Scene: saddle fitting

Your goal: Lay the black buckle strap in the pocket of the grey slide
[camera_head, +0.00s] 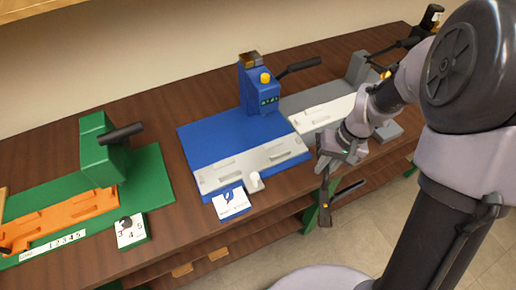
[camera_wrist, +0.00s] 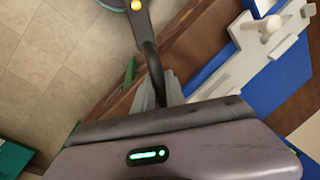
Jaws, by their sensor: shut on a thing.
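My gripper (camera_head: 333,152) is off the front edge of the bench, fingers pointing down. In the wrist view its grey fingers (camera_wrist: 160,92) are shut on the black buckle strap (camera_wrist: 150,62), which is narrow near the fingers and widens toward the top. In the head view the dark strap (camera_head: 324,183) hangs below the fingers, clear of the bench. The light grey slide (camera_head: 235,170) lies along the front of the blue fixture, with shallow recesses and a pale knob (camera_head: 255,181). It also shows at upper right in the wrist view (camera_wrist: 252,62). My gripper is right of this slide.
The blue fixture (camera_head: 197,138) has an upright post with a black lever. A green fixture (camera_head: 150,170) with an orange slide (camera_head: 70,213) stands left. A grey fixture with a pale slide (camera_head: 325,113) stands behind right. Bare wood (camera_head: 165,225) shows between the green and blue fixtures.

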